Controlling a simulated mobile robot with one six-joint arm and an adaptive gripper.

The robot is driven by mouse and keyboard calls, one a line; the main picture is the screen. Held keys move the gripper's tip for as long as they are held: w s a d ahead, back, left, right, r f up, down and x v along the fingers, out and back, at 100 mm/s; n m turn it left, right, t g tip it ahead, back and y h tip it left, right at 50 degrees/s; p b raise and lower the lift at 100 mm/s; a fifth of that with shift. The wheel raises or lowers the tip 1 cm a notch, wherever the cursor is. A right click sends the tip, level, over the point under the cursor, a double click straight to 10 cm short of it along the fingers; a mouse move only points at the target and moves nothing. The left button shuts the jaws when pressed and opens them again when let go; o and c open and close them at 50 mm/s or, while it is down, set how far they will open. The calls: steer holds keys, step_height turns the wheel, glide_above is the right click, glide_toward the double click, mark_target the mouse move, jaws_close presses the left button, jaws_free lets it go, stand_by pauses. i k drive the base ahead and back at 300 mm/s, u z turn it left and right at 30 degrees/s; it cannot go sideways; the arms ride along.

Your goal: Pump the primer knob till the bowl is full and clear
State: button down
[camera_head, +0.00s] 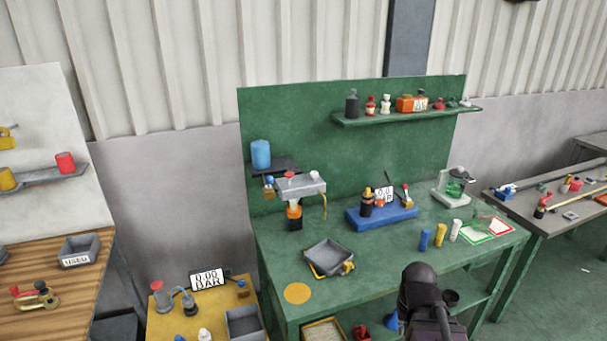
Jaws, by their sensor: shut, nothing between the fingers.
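A grey filter head (300,187) is fixed to the left part of the green back panel. A small red knob (290,174) sits on its top left, and a white cap (314,174) on its top right. Below the head hangs a pale bowl (294,208), partly in front of or above an orange and black piece (295,218). The bowl is too small to tell its fill or clearness. A dark part of my arm rises at the bottom, right of centre, apart from the filter head. I see no gripper fingers.
A blue canister (261,154) stands on a dark shelf left of the head. On the green bench (380,262) are a grey tray (327,257), a blue block with a display (381,216) and several small cylinders. A high shelf (410,116) holds bottles.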

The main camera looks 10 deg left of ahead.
mark_target(290, 176)
steer(key=z, duration=0.05)
steer(key=i, duration=1)
steer(key=z, duration=0.05)
